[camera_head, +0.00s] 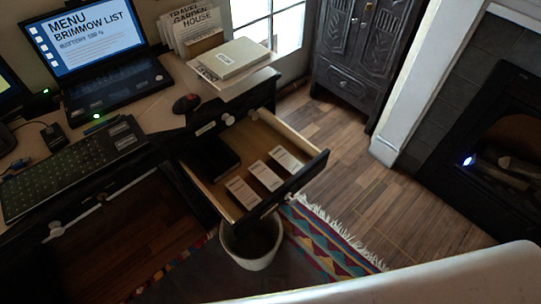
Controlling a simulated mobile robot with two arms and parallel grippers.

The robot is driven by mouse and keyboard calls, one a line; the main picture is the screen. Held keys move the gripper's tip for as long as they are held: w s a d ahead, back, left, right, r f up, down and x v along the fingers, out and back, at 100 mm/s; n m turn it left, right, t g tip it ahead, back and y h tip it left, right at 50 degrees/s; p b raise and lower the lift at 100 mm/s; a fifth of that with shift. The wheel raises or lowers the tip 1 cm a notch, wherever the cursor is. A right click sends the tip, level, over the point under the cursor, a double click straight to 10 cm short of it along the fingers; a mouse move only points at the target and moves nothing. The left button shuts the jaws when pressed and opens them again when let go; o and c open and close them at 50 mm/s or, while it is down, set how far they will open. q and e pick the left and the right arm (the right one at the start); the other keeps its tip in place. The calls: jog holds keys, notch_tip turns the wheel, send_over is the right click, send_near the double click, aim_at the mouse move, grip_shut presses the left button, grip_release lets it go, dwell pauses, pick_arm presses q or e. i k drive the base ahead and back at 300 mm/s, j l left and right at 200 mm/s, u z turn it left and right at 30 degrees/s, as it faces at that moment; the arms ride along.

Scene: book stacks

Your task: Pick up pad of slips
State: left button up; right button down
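Three small whitish pads with printed lines lie in a row in an open desk drawer: a left one (241,193), a middle one (266,176) and a right one (287,159). They look like pads of slips, but their print is too small to read. The drawer (270,126) is pulled out, with a pale wood inside and a dark front. A black object (212,157) lies at its left side. Neither of my grippers is in view.
The desk holds a laptop (112,75), a mouse (186,103), a dark keyboard (75,165) and a cream labelled box or book (233,58). A pale bin (250,258) stands below the drawer front, by a striped rug (325,243). Wood floor (400,205) is clear to the right.

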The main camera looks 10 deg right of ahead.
aim_at(286, 161)
jog(key=u, duration=2.15)
jog(key=z, duration=2.6)
jog(key=i+l+u, duration=0.15)
jog(key=u, duration=0.25)
jog(key=i+l+u, duration=0.15)
jog(key=u, duration=0.2)
jog(key=i+l+u, duration=0.1)
jog(key=l+u, duration=0.3)
jog(key=j, duration=0.15)
